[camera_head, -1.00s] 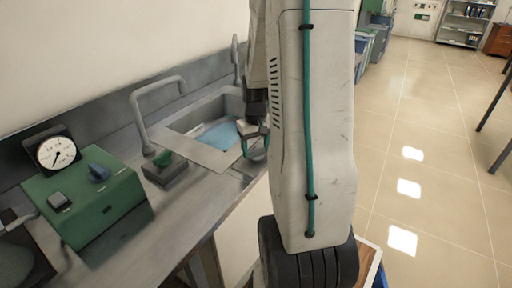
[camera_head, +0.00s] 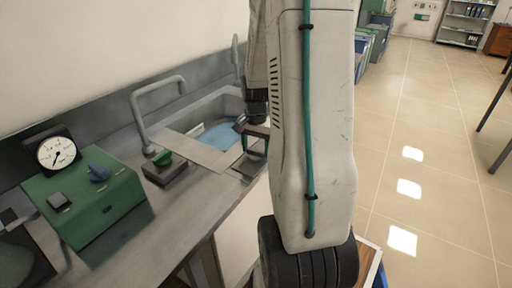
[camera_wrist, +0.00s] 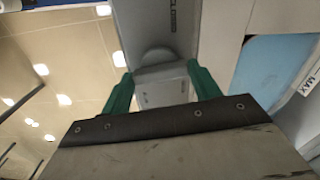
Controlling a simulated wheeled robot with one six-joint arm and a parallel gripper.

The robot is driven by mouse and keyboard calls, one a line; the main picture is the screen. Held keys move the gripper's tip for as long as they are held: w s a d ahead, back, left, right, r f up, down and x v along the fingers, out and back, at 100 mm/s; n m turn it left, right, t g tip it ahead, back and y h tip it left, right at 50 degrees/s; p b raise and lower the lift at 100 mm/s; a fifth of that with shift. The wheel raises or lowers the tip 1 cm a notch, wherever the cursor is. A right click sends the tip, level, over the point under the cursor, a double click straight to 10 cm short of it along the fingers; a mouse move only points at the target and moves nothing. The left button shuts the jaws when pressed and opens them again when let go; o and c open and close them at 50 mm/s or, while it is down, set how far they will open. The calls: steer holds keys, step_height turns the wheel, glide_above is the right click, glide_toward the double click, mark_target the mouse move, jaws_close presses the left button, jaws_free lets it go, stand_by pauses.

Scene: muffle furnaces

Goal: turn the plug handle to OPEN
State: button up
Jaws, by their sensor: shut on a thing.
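In the wrist view, the green fingers of my gripper (camera_wrist: 161,88) stand on either side of a pale grey block, which I take for the plug handle (camera_wrist: 162,86). The gripper is shut on it. A rounded dome shows just beyond the block, on a grey plate (camera_wrist: 213,35) with partly cut-off dark lettering that seems to begin with "CL". In the head view, my gripper (camera_head: 248,138) is at the front right corner of the sink (camera_head: 176,148), partly behind my arm. The handle cannot be made out there.
Bluish water (camera_head: 218,136) lies in the sink and also shows in the wrist view (camera_wrist: 272,65), beside a "MAX" mark. A tap (camera_head: 140,112), a green-topped block (camera_head: 163,164) and a green box with a gauge (camera_head: 85,195) stand to the left. Open floor lies right.

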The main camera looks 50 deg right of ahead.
mark_target(256, 150)
steer(key=shift+m, duration=0.6)
steer(key=shift+r, duration=0.1)
steer(key=o, duration=1)
step_height(256, 150, up, 8)
steer(key=shift+f, duration=0.15)
stand_by(0.5)
